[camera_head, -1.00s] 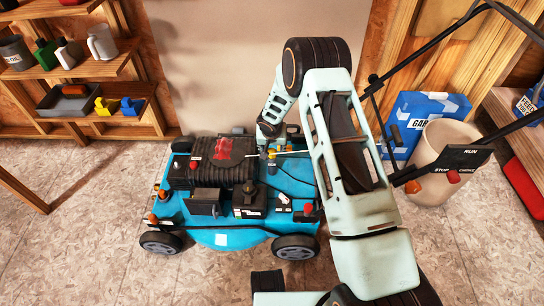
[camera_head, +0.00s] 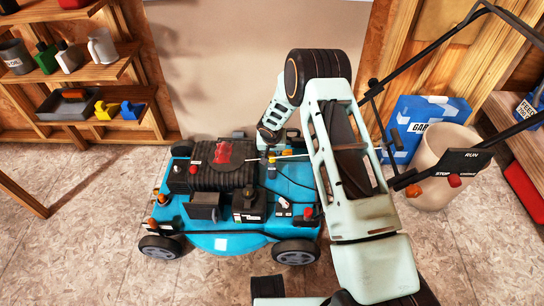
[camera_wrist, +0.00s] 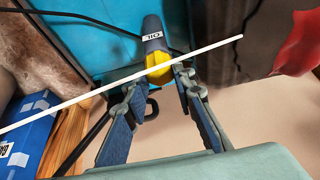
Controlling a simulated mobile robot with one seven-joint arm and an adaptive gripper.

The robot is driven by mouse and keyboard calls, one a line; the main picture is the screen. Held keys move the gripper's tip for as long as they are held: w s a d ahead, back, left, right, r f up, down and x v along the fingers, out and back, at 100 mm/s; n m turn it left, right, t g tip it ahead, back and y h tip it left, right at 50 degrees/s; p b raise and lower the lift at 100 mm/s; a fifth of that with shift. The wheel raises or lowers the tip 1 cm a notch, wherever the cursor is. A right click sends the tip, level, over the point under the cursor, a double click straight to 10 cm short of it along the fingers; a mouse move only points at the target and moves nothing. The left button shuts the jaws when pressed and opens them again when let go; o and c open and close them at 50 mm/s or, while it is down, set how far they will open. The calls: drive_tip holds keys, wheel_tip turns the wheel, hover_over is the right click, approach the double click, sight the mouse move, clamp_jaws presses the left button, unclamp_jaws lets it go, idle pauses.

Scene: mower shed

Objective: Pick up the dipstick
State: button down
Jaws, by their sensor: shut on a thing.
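The dipstick (camera_wrist: 158,70) shows in the wrist view as a yellow grip between my fingertips, against a dark grey part marked OIL. In the head view it is a small yellow spot (camera_head: 263,156) on the blue mower (camera_head: 225,243). My gripper (camera_wrist: 162,80) is shut on this yellow grip from above; in the head view it (camera_head: 264,147) is partly hidden by its own wrist. A thin pale rod (camera_wrist: 60,106) crosses in front of the grip at the fingertips. I cannot tell whether the rod belongs to the dipstick.
The black engine cover with a red part (camera_head: 222,151) is beside my gripper. The black mower handle (camera_head: 425,50) rises at the right, with a beige bucket (camera_head: 440,165) and a blue box (camera_head: 408,115) behind. Shelves (camera_head: 85,75) stand at the left. The floor in front is clear.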

drive_tip(key=shift+r, duration=0.15)
wheel_tip(320, 180, up, 18)
drive_tip(key=p, duration=0.4)
idle(0.3)
